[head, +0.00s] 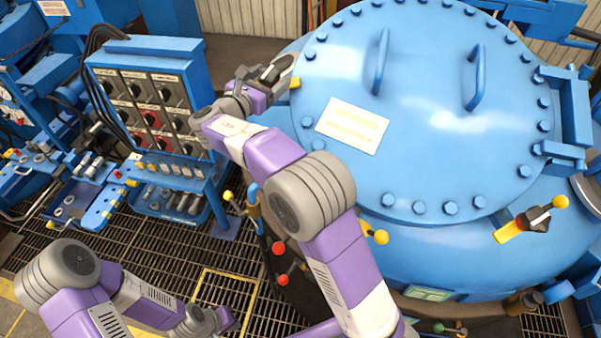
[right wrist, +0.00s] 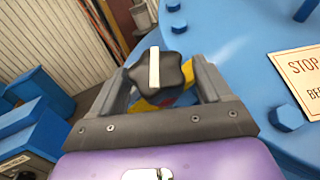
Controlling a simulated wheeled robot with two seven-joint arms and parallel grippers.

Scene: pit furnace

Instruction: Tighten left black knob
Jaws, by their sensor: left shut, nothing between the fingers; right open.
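The left black knob (right wrist: 158,72), lobed with a cream bar across its top, sits between the fingers of my right gripper (head: 264,74) in the right wrist view. The gripper is open, with a finger on each side of the knob; contact cannot be made out. In the head view this gripper is at the left edge of the blue furnace lid (head: 450,95), and the knob is mostly hidden there. A yellow part (right wrist: 150,106) shows under the knob. My left gripper (head: 222,320) is shut and empty, low over the floor grating.
A blue control panel (head: 150,50) with black and red dials stands left of my right arm. A blue bench (head: 105,205) with small parts is below it. Another black knob (head: 535,217) with a yellow handle is at the lid's right. Red and yellow ball levers stand near my right arm.

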